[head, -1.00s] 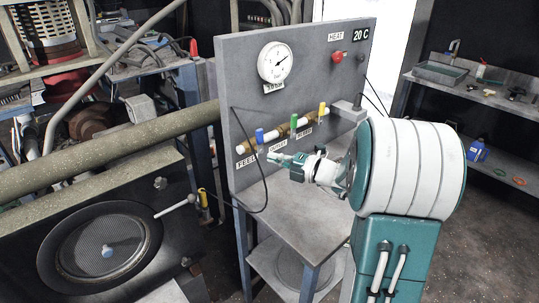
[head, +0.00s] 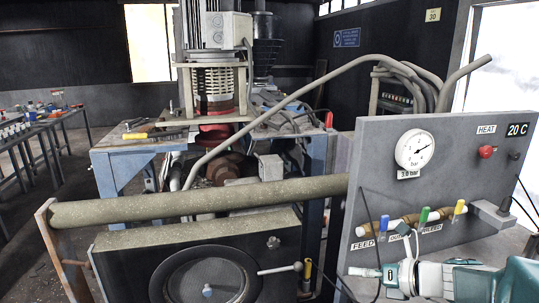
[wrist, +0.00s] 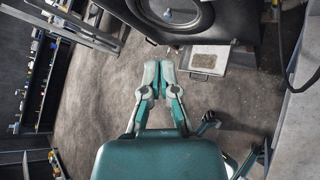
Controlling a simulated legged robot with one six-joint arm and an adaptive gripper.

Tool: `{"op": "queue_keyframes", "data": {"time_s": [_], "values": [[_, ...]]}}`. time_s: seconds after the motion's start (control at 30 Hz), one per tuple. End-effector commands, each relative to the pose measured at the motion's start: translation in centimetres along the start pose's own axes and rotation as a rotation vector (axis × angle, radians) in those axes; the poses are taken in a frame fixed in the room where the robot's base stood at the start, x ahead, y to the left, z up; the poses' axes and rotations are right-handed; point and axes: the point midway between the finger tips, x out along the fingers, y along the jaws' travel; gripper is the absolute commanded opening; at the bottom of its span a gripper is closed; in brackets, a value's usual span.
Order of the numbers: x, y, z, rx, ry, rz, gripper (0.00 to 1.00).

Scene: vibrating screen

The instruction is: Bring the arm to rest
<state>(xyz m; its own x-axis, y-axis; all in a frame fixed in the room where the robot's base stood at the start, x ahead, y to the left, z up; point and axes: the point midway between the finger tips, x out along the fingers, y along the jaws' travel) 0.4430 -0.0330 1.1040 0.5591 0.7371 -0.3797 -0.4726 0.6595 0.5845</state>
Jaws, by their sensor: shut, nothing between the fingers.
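My gripper (wrist: 159,75) shows in the wrist view with its two fingers together and nothing between them. It hangs over bare floor, apart from the machine with the round window. In the head view my gripper (head: 362,272) is at the bottom right, pointing left, in front of the lower part of the grey gauge panel (head: 372,190). Part of my teal and white arm runs off the bottom right corner there.
The black machine front with a round window (head: 205,278) stands left of my gripper. Blue, green and yellow valve handles (head: 424,214) sit on the panel's pipe above it. A pale tray (wrist: 203,60) lies by the machine. Open floor (wrist: 85,110) is at left in the wrist view.

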Motion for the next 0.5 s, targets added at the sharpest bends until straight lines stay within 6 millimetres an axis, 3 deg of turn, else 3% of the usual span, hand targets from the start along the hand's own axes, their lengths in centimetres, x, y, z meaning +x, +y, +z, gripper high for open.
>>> {"op": "queue_keyframes", "data": {"time_s": [0.2,0.5], "values": [[0.6,4.7,-3.8,-0.489,0.229,-0.004,0.0],[-0.7,8.6,-8.7,-1.181,0.527,0.06,0.0]]}}
